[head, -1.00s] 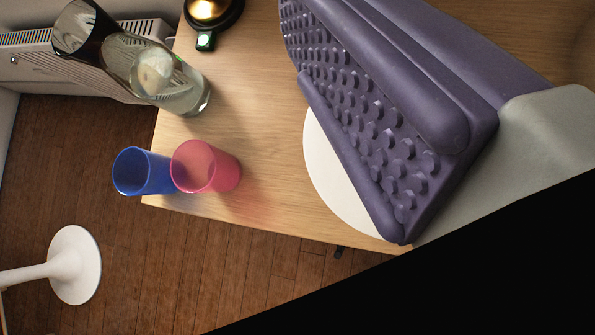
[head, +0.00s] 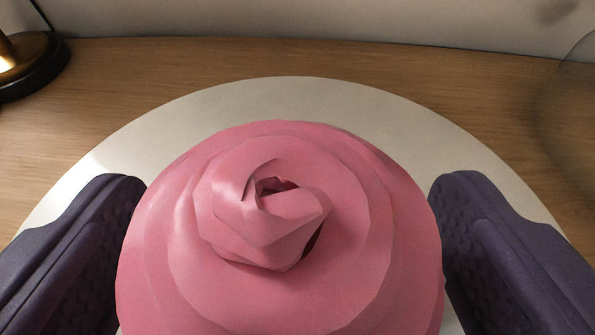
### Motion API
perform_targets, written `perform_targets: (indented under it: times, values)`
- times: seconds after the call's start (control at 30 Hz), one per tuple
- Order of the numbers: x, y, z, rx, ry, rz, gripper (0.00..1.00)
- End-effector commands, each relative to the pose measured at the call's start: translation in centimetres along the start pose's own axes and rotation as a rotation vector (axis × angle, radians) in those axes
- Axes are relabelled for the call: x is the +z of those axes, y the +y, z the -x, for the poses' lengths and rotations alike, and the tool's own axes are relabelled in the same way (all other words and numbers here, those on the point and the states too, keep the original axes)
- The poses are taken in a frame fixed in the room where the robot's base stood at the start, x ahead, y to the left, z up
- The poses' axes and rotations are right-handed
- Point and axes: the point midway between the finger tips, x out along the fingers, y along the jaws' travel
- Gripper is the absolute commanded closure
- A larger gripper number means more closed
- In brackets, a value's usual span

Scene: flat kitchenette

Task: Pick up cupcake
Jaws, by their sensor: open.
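The cupcake (head: 330,270) shows as a large swirl of pink frosting in the lower middle of the head view, close to the camera. It rests over a round white plate (head: 290,98). My gripper (head: 285,240) is open, with one dark purple finger on each side of the cupcake. The left finger lies close to the frosting's left edge and the right finger close to its right edge; I cannot tell whether either touches. The cupcake's lower part is hidden below its frosting and the picture edge.
The plate lies on a wooden tabletop (head: 180,70). A black and brass lamp base (head: 28,62) stands at the far left. A clear, glass-like object (head: 570,110) is at the right edge. A pale wall (head: 300,20) closes off the back.

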Motion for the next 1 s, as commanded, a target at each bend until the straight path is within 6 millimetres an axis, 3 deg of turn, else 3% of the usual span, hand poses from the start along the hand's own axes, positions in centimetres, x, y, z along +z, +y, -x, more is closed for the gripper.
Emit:
perform_targets:
  times: [0.2, 0.37, 0.77, 1.0]
  values:
    - [-0.1, -0.1, -0.2, -0.002, 0.0, 0.0, 0.05]
    - [-0.1, -0.1, -0.2, -0.002, 0.0, 0.0, 0.4]
    - [-0.3, -0.1, -0.1, -0.002, 0.001, -0.001, 0.4]
    - [-2.5, -0.1, 0.8, -0.002, 0.001, -0.002, 0.4]
